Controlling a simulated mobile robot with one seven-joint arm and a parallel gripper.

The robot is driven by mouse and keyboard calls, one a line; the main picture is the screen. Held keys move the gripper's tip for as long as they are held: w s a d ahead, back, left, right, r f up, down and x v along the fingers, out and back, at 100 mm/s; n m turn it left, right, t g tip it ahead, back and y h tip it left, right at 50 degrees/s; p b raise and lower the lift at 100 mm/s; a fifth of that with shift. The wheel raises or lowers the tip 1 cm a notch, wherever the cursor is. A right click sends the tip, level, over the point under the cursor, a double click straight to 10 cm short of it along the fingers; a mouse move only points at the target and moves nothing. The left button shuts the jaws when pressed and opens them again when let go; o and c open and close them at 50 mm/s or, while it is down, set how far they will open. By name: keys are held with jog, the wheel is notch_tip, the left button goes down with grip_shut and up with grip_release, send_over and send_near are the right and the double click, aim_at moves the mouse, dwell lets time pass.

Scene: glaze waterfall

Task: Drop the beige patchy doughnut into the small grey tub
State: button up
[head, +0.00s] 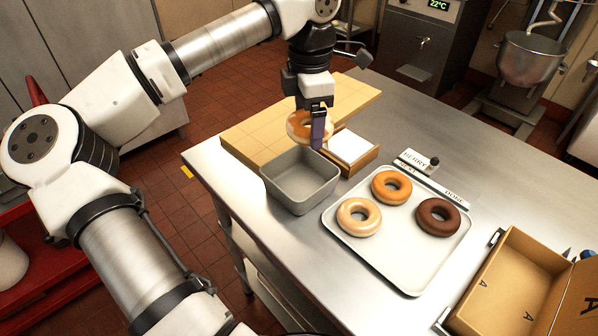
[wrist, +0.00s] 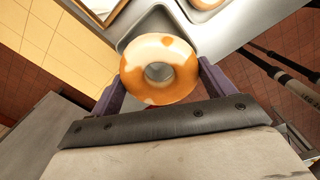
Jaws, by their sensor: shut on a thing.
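The beige patchy doughnut (wrist: 158,68), cream with orange-brown patches, is held between the two fingers of my gripper (wrist: 160,85) in the wrist view. In the head view the doughnut (head: 303,126) hangs from my gripper (head: 318,125), above the back edge of the small grey tub (head: 300,178). The tub stands on the steel table, and the inside that shows looks empty. In the wrist view the doughnut and fingers partly cover a grey rim, which seems to be the tub (wrist: 135,32).
A grey tray (head: 400,262) right of the tub holds a pale, an orange and a chocolate doughnut. A wooden board (head: 255,128) and a small wooden box with white sheets (head: 350,150) lie behind the tub. An open cardboard box (head: 510,285) stands at the front right.

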notch_tip(320, 180, down, 6)
jog(key=b, duration=0.3)
jog(key=shift+b, duration=0.35)
jog(key=o, duration=0.9)
jog(key=shift+r, duration=0.1)
notch_tip(320, 180, up, 14)
jog(key=b, duration=0.1)
jog(key=shift+b, duration=0.4)
